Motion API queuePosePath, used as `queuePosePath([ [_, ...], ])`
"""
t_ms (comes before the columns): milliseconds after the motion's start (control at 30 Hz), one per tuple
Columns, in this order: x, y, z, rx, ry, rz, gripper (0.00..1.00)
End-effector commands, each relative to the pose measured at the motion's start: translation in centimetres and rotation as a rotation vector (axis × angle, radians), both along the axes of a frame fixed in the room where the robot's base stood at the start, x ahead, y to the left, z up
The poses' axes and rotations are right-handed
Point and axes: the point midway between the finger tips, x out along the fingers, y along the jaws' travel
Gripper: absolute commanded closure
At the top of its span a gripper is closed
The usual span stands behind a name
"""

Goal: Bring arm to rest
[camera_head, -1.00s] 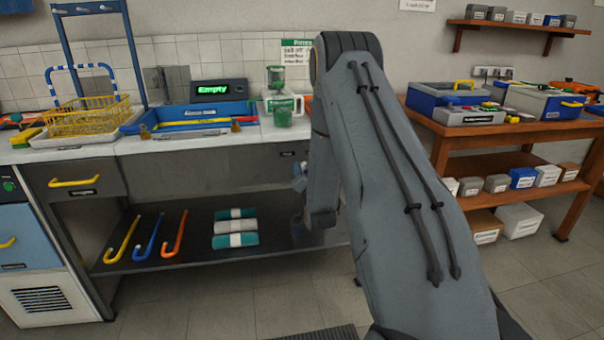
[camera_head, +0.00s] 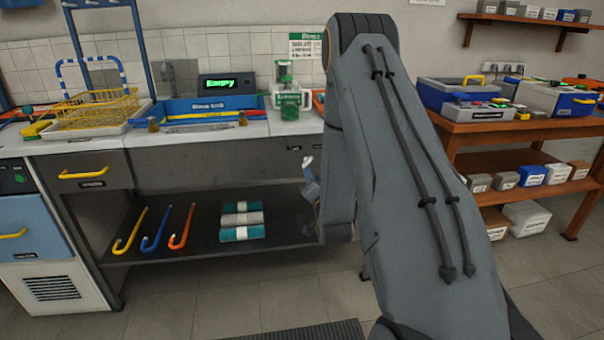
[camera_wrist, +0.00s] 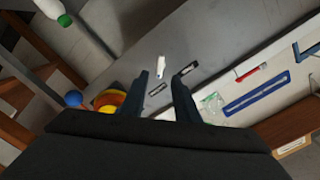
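My arm (camera_head: 410,180) rises from the bottom right in the head view, bends at the top and folds down in front of the bench. My gripper (camera_wrist: 160,76) shows in the wrist view with its two dark fingers apart. Nothing shows clasped between them. A small white piece (camera_wrist: 162,67) shows beyond the fingertips against a grey surface; I cannot tell what it is. In the head view the gripper is mostly hidden behind the arm's lower link.
A wooden table (camera_head: 480,130) with cases stands right.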

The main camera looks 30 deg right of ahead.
Motion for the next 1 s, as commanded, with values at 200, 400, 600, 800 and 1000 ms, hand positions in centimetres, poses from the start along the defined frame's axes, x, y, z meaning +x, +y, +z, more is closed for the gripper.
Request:
queuePosePath([
  [200, 0.0, 0.1, 0.1, -0.001, 0.008, 0.002, 0.71],
  [400, 0.1, 2.3, 1.9, -0.039, 0.165, 0.035, 0.71],
  [600, -2.8, 7.0, 4.1, -0.123, 0.495, 0.132, 0.71],
  [800, -9.2, 12.1, 6.4, -0.215, 0.82, 0.278, 0.71],
  [1000, -18.7, 16.6, 9.5, -0.304, 1.131, 0.466, 0.71],
])
